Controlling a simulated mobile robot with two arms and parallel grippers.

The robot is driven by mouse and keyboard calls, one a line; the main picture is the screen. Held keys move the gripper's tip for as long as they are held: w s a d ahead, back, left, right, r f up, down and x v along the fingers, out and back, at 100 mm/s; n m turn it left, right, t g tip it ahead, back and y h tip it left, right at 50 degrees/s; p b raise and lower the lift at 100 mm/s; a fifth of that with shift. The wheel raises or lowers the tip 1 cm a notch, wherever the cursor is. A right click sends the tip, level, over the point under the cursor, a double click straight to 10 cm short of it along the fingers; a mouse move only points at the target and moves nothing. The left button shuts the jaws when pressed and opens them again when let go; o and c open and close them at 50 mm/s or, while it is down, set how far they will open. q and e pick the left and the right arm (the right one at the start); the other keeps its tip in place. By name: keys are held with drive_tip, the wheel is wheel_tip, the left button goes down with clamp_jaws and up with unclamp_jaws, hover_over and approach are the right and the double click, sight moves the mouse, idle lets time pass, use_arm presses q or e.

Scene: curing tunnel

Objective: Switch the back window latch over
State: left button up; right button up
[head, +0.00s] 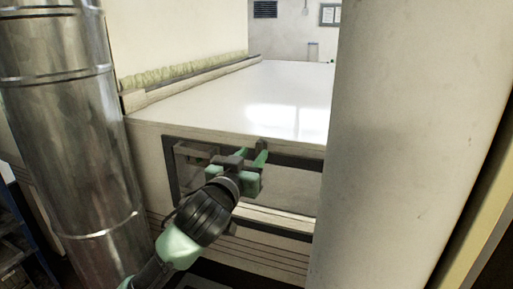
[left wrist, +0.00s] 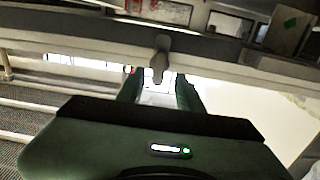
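A window with a dark frame (head: 171,165) is set in the end wall of the pale tunnel housing. In the left wrist view a small grey-beige latch (left wrist: 158,62) hangs down from a long grey frame bar (left wrist: 90,47). My left gripper (head: 250,160) is at the frame's top edge. In the left wrist view its two green fingers (left wrist: 158,84) are apart, one on each side of the latch's lower end. I cannot tell whether either finger touches the latch. In the head view the gripper hides most of the latch area. My right gripper is not in view.
A shiny metal duct (head: 75,130) stands at the left. A wide pale column (head: 410,140) blocks the right side. The housing's white top (head: 230,95) is clear. A blue rack (head: 30,225) is at the lower left.

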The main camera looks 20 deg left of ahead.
sight(258, 150)
use_arm(q)
drive_tip(key=w, duration=0.3)
drive_tip(key=shift+w+d+p, duration=0.1)
drive_tip(key=shift+d+p, duration=0.1)
drive_tip(key=shift+p, duration=0.15)
drive_tip(key=shift+w, duration=0.15)
clamp_jaws()
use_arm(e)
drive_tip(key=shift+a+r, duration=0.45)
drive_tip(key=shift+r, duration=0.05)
